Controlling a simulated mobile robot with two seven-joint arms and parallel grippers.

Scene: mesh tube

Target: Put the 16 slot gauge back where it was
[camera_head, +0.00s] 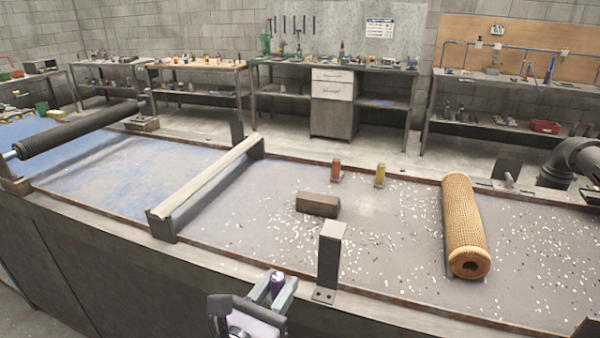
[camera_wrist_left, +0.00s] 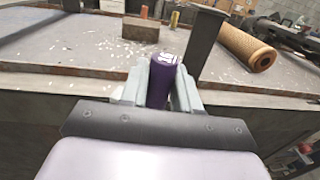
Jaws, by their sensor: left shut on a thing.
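The purple slot gauge, with white marking on its top that looks like 16, is in my left gripper (camera_head: 277,288). The gauge (camera_wrist_left: 164,75) stands roughly upright between the two pale fingers in the left wrist view, its lower part hidden by the gripper. The purple gauge also shows at the fingertips in the head view (camera_head: 277,279). My left gripper is in front of the bench's near edge, left of and below the grey upright post (camera_head: 330,262). An orange-red gauge-like piece (camera_head: 337,170) and a yellow one (camera_head: 380,174) stand at the bench's far edge. My right gripper is not in view.
A brown block (camera_head: 318,204) lies on the bench (camera_head: 250,225) among white chips. A tan mesh tube (camera_head: 462,225) lies at the right. A pale crossbar (camera_head: 208,178) and a dark roller (camera_head: 82,128) are at the left. The bench has a raised rim.

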